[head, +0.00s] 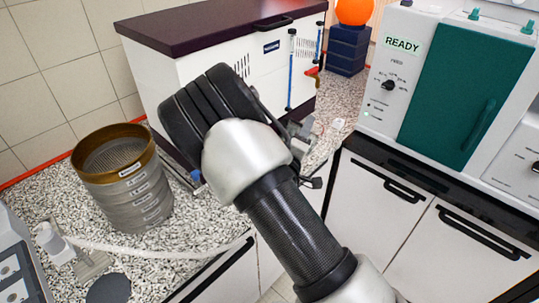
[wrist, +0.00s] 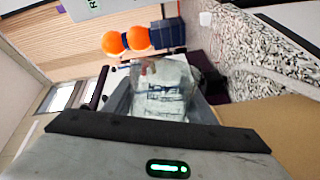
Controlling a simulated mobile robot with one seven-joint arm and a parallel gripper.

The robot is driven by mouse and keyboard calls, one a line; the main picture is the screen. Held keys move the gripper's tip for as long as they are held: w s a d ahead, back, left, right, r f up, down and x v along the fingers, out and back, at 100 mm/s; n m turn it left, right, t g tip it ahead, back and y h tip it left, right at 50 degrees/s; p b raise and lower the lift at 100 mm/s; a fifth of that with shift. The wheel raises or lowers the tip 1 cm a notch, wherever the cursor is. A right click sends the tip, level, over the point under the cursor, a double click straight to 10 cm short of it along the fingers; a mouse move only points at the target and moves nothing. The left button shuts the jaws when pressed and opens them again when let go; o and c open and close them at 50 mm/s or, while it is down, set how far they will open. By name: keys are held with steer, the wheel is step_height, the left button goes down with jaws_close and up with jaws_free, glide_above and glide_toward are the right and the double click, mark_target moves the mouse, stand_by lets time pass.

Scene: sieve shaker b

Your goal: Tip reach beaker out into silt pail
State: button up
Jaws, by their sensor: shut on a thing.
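My gripper (wrist: 160,108) is shut on a clear, see-through vessel, which I take to be the reach beaker (wrist: 165,82). The beaker shows between the fingers in the wrist view, with pale patches and dark marks on or through it. Its contents and exact tilt are hard to tell. In the head view my arm's wrist covers most of the gripper, and the beaker cannot be made out there. I cannot pick out the silt pail for certain in either view.
A stack of sieves (head: 122,185) stands on the speckled counter (head: 195,215) at the left. A white cabinet (head: 200,65) with a dark top is behind my arm. A teal-doored machine (head: 465,95) stands at the right. An orange ball (head: 355,10) sits on blue blocks (head: 346,50).

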steer(key=d+f+m+b, duration=0.2)
steer(key=f+m+b, duration=0.3)
steer(key=b, duration=0.7)
steer(key=s+d+f+m+b, duration=0.1)
steer(key=d+f+m+b, duration=0.1)
steer(key=f+m+b, duration=0.3)
steer(key=m+b, duration=0.4)
steer(key=b, duration=0.4)
